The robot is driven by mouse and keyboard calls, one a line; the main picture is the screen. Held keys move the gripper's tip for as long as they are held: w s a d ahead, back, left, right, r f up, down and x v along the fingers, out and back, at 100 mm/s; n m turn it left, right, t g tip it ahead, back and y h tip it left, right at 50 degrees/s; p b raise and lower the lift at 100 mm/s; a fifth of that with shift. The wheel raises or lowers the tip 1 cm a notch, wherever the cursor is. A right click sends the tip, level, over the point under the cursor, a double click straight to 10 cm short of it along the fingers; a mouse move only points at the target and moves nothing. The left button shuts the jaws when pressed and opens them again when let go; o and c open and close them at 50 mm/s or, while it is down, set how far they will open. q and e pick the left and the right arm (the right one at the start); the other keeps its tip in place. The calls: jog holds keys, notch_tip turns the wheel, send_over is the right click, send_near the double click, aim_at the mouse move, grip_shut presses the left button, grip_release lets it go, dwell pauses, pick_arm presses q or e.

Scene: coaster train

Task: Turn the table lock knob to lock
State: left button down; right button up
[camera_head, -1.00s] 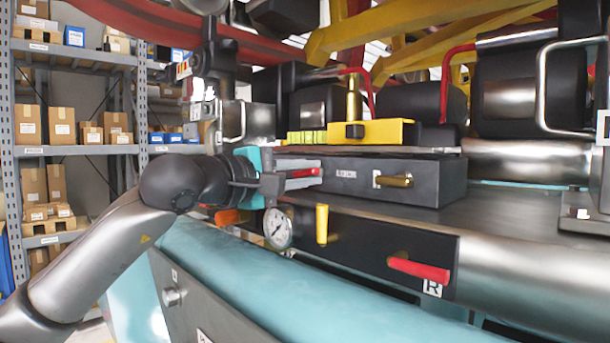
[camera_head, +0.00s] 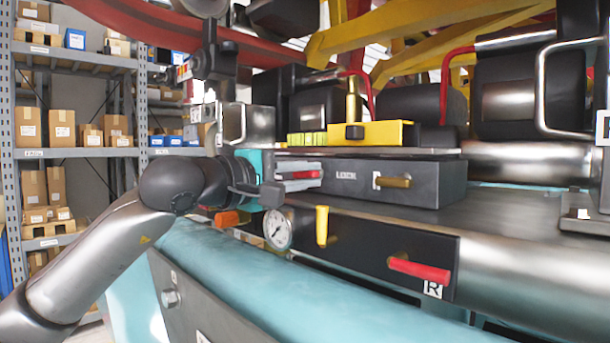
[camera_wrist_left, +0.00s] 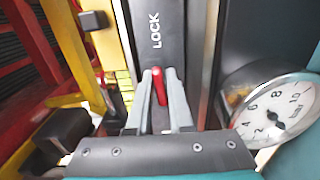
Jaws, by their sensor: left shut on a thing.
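The red lock knob (camera_head: 308,174) sits at the left end of a dark grey box (camera_head: 440,185) with small white lettering on its front. In the left wrist view, the red knob (camera_wrist_left: 159,86) stands between my two fingers, in line with the strip marked LOCK (camera_wrist_left: 155,30). My left gripper (camera_head: 300,180) comes in from the left and is shut on the knob. The fingers hide the knob's sides and base. My right gripper is not in view.
A round gauge (camera_head: 277,229) is close below my left gripper. A yellow handle (camera_head: 321,225) and a red handle (camera_head: 420,270) stick out of the lower panel. A brass-coloured pin (camera_head: 393,182) juts from the box front. A yellow block (camera_head: 385,133) sits above.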

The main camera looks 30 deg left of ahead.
pick_arm(q)
jog(key=shift+a+r, duration=0.1)
jog(key=shift+r, duration=0.2)
dwell(0.6)
jog(key=c, duration=1.2)
grip_release()
jog(key=o, duration=0.3)
jog(key=shift+w+f, duration=0.2)
jog(key=shift+f, duration=0.05)
jog(key=shift+s, duration=0.15)
jog(key=shift+s+f, duration=0.1)
jog(key=shift+s, duration=0.1)
jog(key=shift+b+v, duration=4.9)
jog(key=shift+v, duration=2.4)
